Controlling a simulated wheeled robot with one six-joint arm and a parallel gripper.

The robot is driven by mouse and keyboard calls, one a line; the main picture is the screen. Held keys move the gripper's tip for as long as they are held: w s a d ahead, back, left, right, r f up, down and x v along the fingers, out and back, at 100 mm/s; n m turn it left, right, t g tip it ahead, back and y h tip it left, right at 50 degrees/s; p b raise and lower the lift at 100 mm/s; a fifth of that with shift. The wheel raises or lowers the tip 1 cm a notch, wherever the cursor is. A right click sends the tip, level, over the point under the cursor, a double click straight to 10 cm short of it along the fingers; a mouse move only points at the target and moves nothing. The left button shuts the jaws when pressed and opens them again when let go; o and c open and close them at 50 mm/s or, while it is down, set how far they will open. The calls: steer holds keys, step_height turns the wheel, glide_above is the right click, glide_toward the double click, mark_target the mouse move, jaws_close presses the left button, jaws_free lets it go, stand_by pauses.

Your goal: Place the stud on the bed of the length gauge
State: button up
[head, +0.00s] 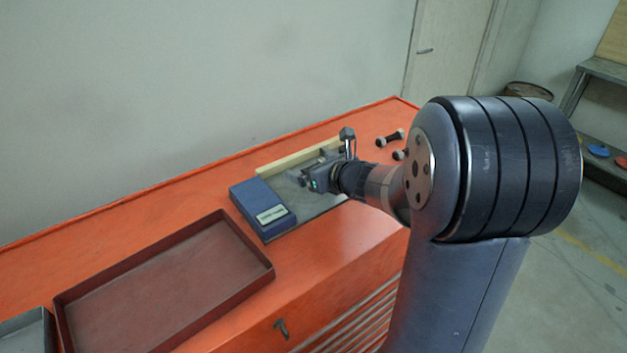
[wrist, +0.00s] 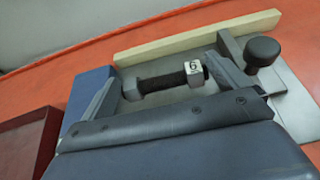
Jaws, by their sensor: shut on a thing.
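The length gauge shows in the head view as a grey bed (head: 318,208) with a blue block (head: 262,208) at its left end and a pale strip (head: 290,158) along its back. A dark knob (wrist: 262,51) stands on its right end in the wrist view. My gripper (head: 312,180) is over the bed. In the wrist view its two fingers (wrist: 170,82) stand at the ends of a dark threaded stud (wrist: 162,84) with hex nuts, one nut face marked "6". My gripper is shut on this stud, which lies lengthwise along the bed. I cannot tell whether it touches the bed.
Other studs (head: 391,138) lie on the orange cabinet top right of the gauge, partly behind my arm. An empty red tray (head: 250,275) is to the left front, and a grey tray (head: 30,330) is at the lower left corner. The wall runs behind the cabinet.

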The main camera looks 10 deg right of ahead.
steer(key=shift+f, duration=1.4)
steer(key=shift+b, duration=0.3)
steer(key=shift+f, duration=0.2)
steer(key=o, duration=0.8)
steer(key=shift+o, duration=0.2)
steer(key=shift+r, duration=0.2)
steer(key=shift+s+d+r, duration=0.1)
steer(key=shift+s+d, duration=0.05)
steer(key=shift+s, duration=0.1)
steer(key=p+v, duration=0.1)
steer(key=v, duration=1)
steer(key=shift+s, duration=0.15)
